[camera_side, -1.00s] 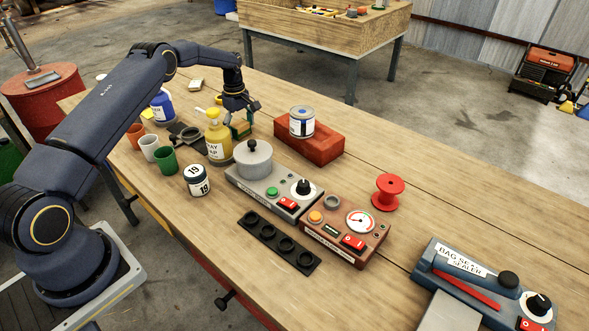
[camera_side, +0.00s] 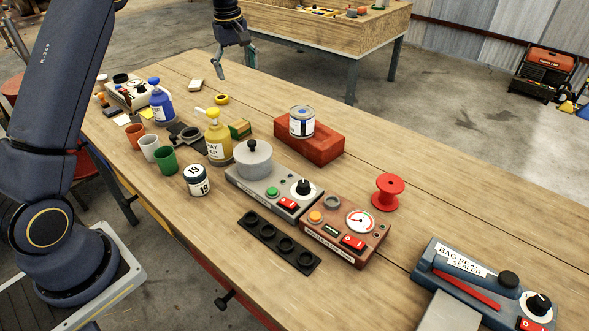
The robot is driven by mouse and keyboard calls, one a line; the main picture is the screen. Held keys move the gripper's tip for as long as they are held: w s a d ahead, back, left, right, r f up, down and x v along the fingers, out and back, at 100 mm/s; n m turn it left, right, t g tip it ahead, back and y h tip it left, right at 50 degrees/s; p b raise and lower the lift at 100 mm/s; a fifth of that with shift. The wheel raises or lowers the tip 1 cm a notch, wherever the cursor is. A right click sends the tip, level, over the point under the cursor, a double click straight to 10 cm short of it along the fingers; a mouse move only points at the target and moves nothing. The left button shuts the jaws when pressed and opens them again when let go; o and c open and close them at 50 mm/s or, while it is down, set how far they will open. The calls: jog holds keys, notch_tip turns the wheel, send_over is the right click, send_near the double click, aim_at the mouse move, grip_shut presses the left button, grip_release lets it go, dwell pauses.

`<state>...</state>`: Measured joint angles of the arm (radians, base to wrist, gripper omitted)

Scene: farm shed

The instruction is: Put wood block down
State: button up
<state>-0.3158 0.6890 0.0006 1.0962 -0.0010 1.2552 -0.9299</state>
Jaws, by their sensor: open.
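A small block (camera_side: 240,129) with green and tan-brown faces rests on the wooden table (camera_side: 420,215), just right of the yellow pump bottle (camera_side: 217,136). It is likely the wood block. My gripper (camera_side: 236,60) is raised well above the far edge of the table, up and slightly left of the block. Its fingers point down, stand apart and hold nothing. It does not touch the block.
A red brick (camera_side: 320,149) carrying a can (camera_side: 302,122) stands right of the block. A yellow tape roll (camera_side: 222,99) and pale block (camera_side: 195,86) lie behind it. A grey pot (camera_side: 253,159) stands in front. The table behind the brick is clear.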

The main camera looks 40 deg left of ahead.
jog(key=s+d+r+m+t, duration=0.1)
jog(key=s+d+r+m, duration=0.3)
jog(key=s+d+r, duration=0.3)
jog(key=s+d+r+m+t, duration=0.1)
jog(key=s+d+r+m, duration=0.35)
jog(key=s, duration=0.45)
jog(key=s+d+f+m+t, duration=0.1)
jog(key=s+d+f+m, duration=0.1)
jog(key=s, duration=0.6)
jog(key=s+d+f+m+t, duration=0.1)
jog(key=s+d+f+m, duration=0.2)
jog(key=s, duration=0.4)
jog(key=shift+s+d+f+m, duration=0.2)
jog(key=shift+s+f+m, duration=0.1)
jog(key=shift+s+m, duration=0.1)
